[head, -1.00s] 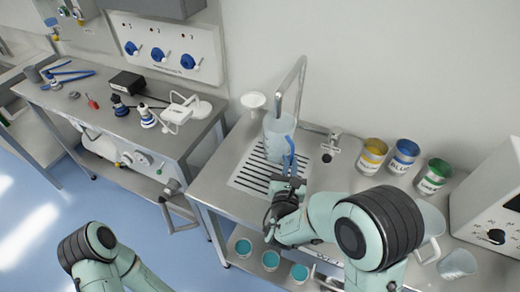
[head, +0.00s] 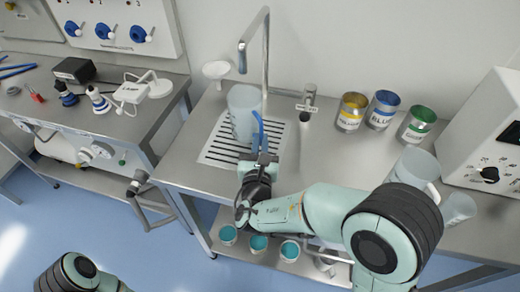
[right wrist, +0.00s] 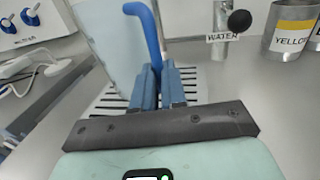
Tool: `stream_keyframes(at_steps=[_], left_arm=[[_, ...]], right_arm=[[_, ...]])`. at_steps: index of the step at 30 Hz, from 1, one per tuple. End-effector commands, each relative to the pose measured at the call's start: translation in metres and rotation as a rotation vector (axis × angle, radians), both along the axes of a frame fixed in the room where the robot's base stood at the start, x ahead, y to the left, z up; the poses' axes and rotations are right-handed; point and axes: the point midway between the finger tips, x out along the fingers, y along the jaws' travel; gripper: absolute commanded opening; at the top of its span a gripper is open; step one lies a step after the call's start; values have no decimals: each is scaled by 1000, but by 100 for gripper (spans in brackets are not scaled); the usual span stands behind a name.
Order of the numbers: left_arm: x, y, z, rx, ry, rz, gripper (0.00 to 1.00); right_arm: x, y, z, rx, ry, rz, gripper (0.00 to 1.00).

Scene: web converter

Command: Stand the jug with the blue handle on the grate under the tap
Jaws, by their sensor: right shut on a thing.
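The clear jug (head: 242,112) with the blue handle (head: 258,128) stands upright over the slotted grate (head: 212,155), below the spout of the tall tap (head: 265,50). Whether its base touches the grate cannot be told. My right gripper (head: 262,160) is shut on the handle from the front. In the right wrist view the fingers (right wrist: 158,88) close around the lower part of the blue handle (right wrist: 150,35), with the jug wall (right wrist: 108,40) to the left. My left gripper is out of view; only part of that arm shows at the lower left.
A small tap labelled WATER (head: 308,100) stands right of the grate. Yellow (head: 351,112), blue (head: 382,110) and green (head: 417,125) tins line the wall. Another clear jug (head: 413,165) and a beaker (head: 458,208) are at the right, near a white box (head: 490,140).

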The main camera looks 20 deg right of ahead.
Motion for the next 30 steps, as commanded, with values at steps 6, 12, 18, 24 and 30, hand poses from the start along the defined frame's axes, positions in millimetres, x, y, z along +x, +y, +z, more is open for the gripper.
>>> stream_keyframes(at_steps=[6, 12, 18, 24, 30], left_arm=[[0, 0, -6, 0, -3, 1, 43], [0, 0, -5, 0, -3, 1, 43], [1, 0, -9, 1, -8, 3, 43], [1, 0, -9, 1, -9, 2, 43], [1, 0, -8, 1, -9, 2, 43]], right_arm=[[0, 0, -26, -1, -1, 0, 0], [0, 0, -26, 1, -1, 0, 0], [0, 0, -31, 1, -1, 0, 0], [0, 0, -31, 0, 0, 0, 37], [0, 0, -31, 0, 0, 0, 37]])
